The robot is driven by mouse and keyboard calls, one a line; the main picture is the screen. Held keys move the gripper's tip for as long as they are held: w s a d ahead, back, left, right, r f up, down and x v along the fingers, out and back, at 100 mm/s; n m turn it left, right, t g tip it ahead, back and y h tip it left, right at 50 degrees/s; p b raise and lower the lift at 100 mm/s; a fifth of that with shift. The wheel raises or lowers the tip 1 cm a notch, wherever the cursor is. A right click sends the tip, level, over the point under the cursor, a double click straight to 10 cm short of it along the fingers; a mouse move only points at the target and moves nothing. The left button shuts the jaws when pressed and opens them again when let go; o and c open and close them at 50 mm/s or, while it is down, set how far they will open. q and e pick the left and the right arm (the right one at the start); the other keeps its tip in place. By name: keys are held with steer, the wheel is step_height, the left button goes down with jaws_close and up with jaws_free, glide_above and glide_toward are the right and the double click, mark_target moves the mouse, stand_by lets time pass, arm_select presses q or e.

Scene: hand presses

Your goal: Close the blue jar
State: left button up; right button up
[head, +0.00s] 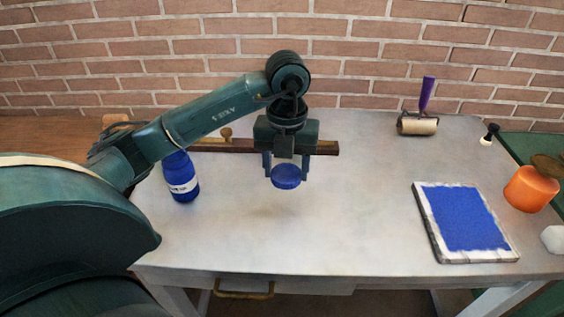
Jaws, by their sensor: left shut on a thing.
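The blue jar (181,180) with a white label stands upright on the grey table, left of my gripper; my left arm passes in front of its top, so its mouth is hidden. My left gripper (286,172) points down over the table and is shut on a round blue lid (286,178). The lid is held level above the table, to the right of the jar and apart from it. My right gripper is not in view.
A blue-inked slab (464,222) lies at the right. A roller with purple handle (418,122) and a small dark-handled tool (489,135) stand behind. A dark wooden bar (225,145) lies at the back. An orange pot (531,189) is far right. The table middle is clear.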

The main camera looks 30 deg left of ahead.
arm_select(q)
steer(key=m, duration=0.2)
steer(key=d+m, duration=0.1)
steer(key=m, duration=0.2)
steer(key=shift+s+f, duration=0.15)
steer(key=m, duration=0.3)
steer(key=d+m, duration=0.1)
steer(key=m, duration=0.2)
steer(key=shift+s+d+f, duration=0.1)
steer(key=shift+s+f, duration=0.1)
steer(key=m, duration=0.2)
steer(key=shift+s+d+m, duration=0.1)
steer(key=shift+d+m, duration=0.1)
steer(key=shift+m, duration=0.2)
steer(key=s+d+m, duration=0.1)
steer(key=m, duration=0.8)
steer(key=s+d+f+m, duration=0.1)
steer(key=m, duration=0.8)
steer(key=s+d+f+m, duration=0.1)
steer(key=d+m, duration=0.1)
steer(key=m, duration=0.7)
steer(key=shift+d+f, duration=0.1)
